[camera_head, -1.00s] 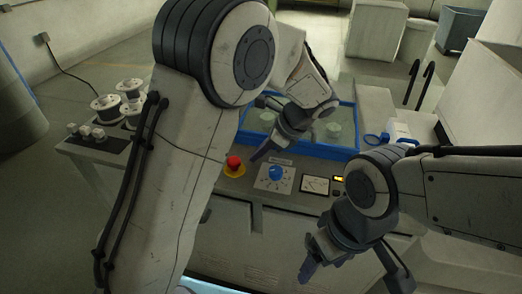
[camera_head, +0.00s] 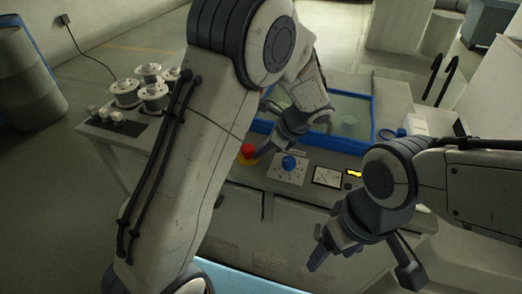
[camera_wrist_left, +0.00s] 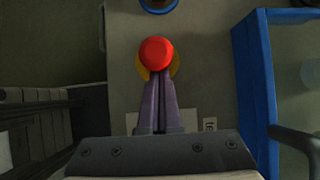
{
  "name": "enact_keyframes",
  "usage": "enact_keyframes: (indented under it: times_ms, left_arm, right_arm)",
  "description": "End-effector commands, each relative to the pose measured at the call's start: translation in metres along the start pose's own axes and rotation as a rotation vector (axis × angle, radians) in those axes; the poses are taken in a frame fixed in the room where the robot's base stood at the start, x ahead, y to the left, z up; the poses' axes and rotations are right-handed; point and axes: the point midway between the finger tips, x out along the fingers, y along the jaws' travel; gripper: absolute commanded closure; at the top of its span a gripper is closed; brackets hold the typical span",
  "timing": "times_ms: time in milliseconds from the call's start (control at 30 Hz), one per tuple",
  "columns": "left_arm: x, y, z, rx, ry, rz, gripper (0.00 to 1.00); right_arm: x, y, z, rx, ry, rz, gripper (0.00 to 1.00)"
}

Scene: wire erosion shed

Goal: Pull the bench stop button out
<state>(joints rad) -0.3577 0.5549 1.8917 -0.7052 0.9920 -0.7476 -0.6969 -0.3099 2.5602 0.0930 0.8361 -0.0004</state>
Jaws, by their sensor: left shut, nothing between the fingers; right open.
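The bench stop button (camera_head: 247,152) has a red cap on a yellow base and stands on the front panel of the bench. The left wrist view shows its red cap (camera_wrist_left: 157,52) from above, with yellow (camera_wrist_left: 142,68) around it. My left gripper (camera_head: 259,156) is shut and empty, just to the right of the button. In the left wrist view its fingers (camera_wrist_left: 157,82) lie together, with their tips at the cap's lower edge; I cannot tell if they touch it. My right gripper (camera_head: 362,270) is open and empty in front of the bench.
Right of the button are a blue knob (camera_head: 289,162) and a meter (camera_head: 327,176). A blue-rimmed tank (camera_head: 374,120) stands behind. Wire spools (camera_head: 125,93) stand at the bench's left end. A blue round thing (camera_wrist_left: 158,6) lies beyond the button in the wrist view.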

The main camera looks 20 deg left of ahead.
Motion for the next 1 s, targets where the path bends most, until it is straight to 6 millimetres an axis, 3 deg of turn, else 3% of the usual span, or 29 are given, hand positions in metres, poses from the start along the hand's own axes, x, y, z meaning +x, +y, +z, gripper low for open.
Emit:
enact_keyframes:
  times_ms: [100, 633, 1000]
  left_arm:
    - [-0.013, -0.001, 0.012, -0.001, -0.004, 0.0, 1.0]
    - [-0.018, -0.003, 0.018, -0.009, -0.007, -0.003, 1.0]
    - [-0.065, -0.001, 0.021, -0.012, 0.0, 0.004, 1.0]
  right_arm:
    - [-0.017, -0.001, -0.001, 0.0, 0.0, 0.0, 0.23]
    - [-0.022, -0.002, -0.001, 0.0, 0.0, 0.0, 0.23]
    - [-0.069, -0.005, -0.004, 0.0, 0.0, 0.0, 0.23]
